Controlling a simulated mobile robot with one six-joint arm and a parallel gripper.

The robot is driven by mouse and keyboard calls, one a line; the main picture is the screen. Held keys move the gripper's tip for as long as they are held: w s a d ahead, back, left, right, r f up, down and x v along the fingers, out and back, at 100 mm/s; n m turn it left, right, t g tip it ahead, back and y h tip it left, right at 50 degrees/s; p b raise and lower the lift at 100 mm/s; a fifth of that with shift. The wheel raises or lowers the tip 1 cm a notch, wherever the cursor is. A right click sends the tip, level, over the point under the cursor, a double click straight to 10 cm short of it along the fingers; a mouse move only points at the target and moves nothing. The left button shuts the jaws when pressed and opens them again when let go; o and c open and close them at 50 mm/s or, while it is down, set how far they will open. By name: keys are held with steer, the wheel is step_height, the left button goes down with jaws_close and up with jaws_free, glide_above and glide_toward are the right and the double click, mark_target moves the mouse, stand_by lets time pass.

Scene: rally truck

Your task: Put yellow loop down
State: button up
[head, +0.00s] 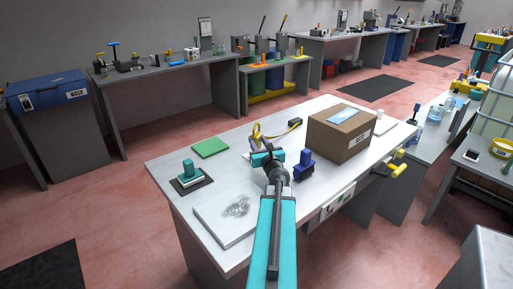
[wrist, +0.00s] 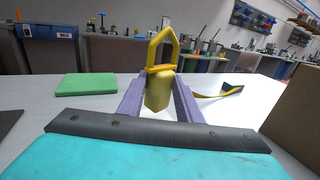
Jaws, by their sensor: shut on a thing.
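The yellow loop (wrist: 162,50) stands upright between the fingers of my gripper (wrist: 160,95) in the wrist view. Its thick lower part is held between the two purple-grey fingers, and the pointed ring rises above them. In the head view the yellow loop (head: 257,133) shows at the tip of my gripper (head: 262,150), over the white workbench (head: 330,112). Whether its lower end touches the bench is hard to tell. A yellow strap (wrist: 220,96) lies on the bench to the right of the fingers.
A green pad (head: 210,148) lies left of my gripper. A teal-handled stamp (head: 187,171) stands on a dark pad nearer left, and a blue-handled one (head: 304,160) stands just right. A cardboard box (head: 343,133) stands further right. A marked plate (head: 222,226) lies at the front.

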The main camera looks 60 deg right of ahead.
mark_target(259, 147)
steer(key=f, duration=0.1)
steer(key=f+b, duration=0.2)
steer(key=shift+s+d, duration=0.2)
steer(key=shift+d, duration=0.05)
steer(key=shift+w+f, duration=0.15)
steer(key=shift+f, duration=0.1)
steer(key=shift+w+a, duration=0.15)
steer(key=shift+a, duration=0.1)
steer(key=shift+f+b, duration=0.2)
steer(key=shift+b, duration=0.15)
steer(key=o, duration=1.2)
steer(key=shift+r+p, duration=0.25)
steer(key=shift+p, duration=0.05)
